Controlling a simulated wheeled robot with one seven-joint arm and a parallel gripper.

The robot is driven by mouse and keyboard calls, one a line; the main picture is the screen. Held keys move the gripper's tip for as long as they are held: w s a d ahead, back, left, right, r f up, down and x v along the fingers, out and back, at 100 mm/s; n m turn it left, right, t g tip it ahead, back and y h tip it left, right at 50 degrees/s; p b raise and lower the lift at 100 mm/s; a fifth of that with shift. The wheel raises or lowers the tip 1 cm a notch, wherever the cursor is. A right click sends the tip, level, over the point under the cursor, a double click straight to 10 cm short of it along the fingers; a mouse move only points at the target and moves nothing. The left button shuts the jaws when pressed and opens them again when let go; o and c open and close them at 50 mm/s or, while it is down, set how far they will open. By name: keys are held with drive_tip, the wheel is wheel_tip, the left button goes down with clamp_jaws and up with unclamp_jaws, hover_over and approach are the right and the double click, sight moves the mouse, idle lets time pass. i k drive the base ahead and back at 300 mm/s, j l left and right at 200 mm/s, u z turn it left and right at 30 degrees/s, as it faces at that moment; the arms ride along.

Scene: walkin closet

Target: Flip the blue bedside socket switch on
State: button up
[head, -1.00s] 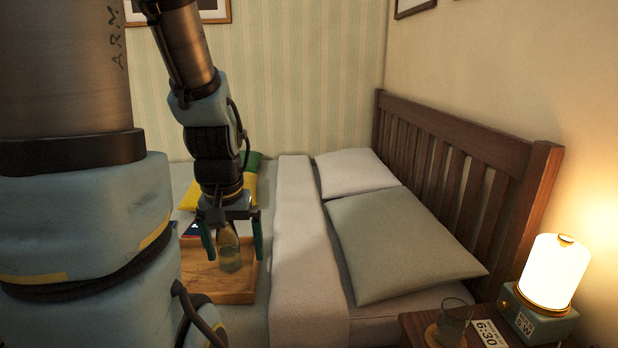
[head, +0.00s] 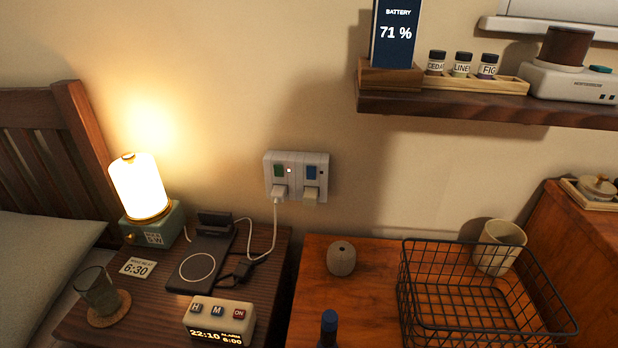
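The white double wall socket (head: 296,158) is in the middle of the head view, above the gap between the bedside table and the orange-brown wooden top. Its right half carries the blue switch (head: 311,172), with a small dark, unlit spot beside it. Its left half carries a green switch (head: 279,170), with a small lit reddish lamp beside it. The exact tilt of the blue switch is too small to tell. My gripper is out of the head view now.
A lit lamp (head: 140,187), charging pad (head: 201,265), glass (head: 97,292) and alarm clock (head: 218,321) crowd the bedside table. A wire basket (head: 486,283) stands right. A shelf (head: 470,103) juts from the wall upper right. The wall around the socket is clear.

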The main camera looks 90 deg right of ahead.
sight(311, 171)
drive_tip(key=k+l+z, duration=0.1)
drive_tip(key=k+z, duration=0.2)
drive_tip(key=k, duration=0.15)
drive_tip(key=k+l+z, duration=0.3)
drive_tip(key=k, duration=0.15)
drive_tip(key=j, duration=0.1)
